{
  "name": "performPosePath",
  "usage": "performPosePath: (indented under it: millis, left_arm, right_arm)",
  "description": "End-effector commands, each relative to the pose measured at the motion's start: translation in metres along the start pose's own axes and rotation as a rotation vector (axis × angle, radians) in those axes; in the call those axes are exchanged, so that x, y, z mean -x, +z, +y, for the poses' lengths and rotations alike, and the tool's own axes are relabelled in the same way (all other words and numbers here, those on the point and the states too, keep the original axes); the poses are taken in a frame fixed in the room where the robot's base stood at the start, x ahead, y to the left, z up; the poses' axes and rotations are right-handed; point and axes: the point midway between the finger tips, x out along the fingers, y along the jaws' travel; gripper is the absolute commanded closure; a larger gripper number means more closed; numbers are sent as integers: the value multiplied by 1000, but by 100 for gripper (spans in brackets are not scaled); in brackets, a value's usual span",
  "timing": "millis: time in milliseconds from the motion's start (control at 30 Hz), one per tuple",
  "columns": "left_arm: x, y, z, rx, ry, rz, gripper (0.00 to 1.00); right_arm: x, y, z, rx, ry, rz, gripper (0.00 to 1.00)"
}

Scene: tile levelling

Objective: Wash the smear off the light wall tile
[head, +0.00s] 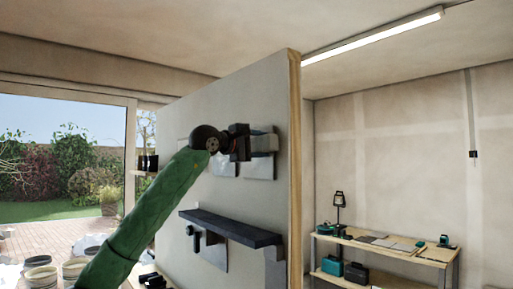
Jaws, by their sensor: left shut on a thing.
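A row of light wall tiles hangs on the upright board; the rightmost light tile (261,168) shows below and beside my left gripper. My left gripper (258,144) is in front of this tile, its arm coming up from the lower left. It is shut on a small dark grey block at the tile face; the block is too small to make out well. Whether it touches the tile, I cannot tell. Another light tile (224,166) shows to the left, partly behind my wrist. No smear can be made out; part of the tile is hidden. My right gripper is out of view.
The upright board (240,94) has a wooden right edge (295,170). A workbench (385,250) with tools stands at the right. Buckets (40,275) stand at the lower left.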

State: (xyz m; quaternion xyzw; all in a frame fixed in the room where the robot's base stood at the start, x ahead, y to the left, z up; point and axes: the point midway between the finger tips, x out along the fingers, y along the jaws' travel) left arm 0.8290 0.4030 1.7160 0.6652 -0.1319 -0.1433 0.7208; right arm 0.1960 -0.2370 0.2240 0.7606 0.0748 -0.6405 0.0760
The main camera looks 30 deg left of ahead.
Motion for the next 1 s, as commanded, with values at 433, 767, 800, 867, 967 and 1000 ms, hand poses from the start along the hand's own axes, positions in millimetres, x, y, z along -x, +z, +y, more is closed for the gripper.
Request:
performPosePath:
  millis: [433,767,800,867,967,1000]
  left_arm:
    - [7,0,-1,-1,1,1,69]
    - [34,0,-1,-2,1,1,69]
    - [37,0,-1,-2,1,1,69]
    - [41,0,-1,-2,1,0,69]
    - [50,0,-1,-2,1,1,69]
    - [53,0,-1,-2,1,2,69]
  right_arm:
    - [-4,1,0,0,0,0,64]
    - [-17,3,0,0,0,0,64]
    - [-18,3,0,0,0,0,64]
    - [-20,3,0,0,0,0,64]
    - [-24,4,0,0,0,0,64]
    - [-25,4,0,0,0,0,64]
